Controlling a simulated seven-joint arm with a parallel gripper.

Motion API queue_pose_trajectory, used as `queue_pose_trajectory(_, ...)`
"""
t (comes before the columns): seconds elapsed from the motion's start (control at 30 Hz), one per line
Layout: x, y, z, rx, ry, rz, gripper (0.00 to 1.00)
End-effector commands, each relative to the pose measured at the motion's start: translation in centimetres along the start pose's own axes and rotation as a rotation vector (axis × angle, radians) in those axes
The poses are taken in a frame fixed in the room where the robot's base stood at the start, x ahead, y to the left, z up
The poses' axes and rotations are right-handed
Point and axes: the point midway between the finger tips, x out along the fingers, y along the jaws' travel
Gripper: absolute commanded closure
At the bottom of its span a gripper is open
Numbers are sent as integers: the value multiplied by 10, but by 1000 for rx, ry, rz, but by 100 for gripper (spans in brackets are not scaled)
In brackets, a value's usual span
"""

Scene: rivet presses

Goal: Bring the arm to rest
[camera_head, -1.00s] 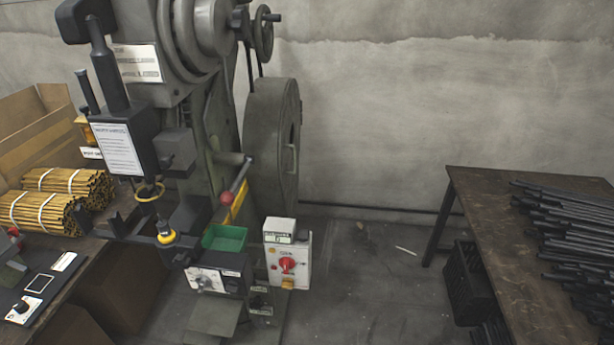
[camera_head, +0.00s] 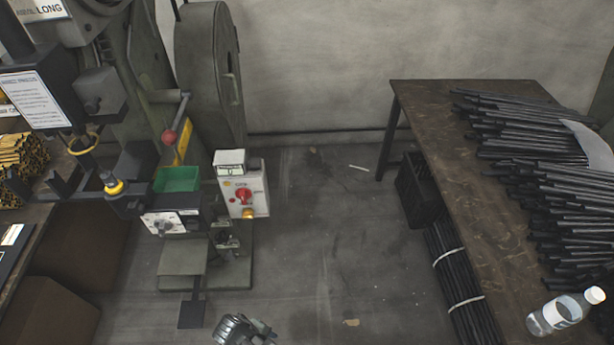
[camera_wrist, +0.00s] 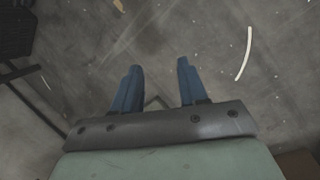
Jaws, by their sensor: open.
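My gripper (camera_wrist: 160,68) shows in the wrist view with its two blue fingers apart and nothing between them. No object is held.
A rivet press (camera_head: 205,75) stands at the left with a green bin (camera_head: 178,179) and a control box with a red knob (camera_head: 243,193). A brown table (camera_head: 425,110) with black rods (camera_head: 560,210) and a bottle (camera_head: 565,312) is at the right. Open floor (camera_head: 330,240) lies between.

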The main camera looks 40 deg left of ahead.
Motion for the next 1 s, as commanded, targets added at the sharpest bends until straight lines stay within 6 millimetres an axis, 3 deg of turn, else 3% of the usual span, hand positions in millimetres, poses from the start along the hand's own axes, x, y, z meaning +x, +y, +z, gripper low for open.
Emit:
queue_pose_trajectory(0.4, 61, 44, 76, 288, -128, -236, 57)
queue_pose_trajectory(1.0, 123, 82, 183, 665, -258, -469, 57)
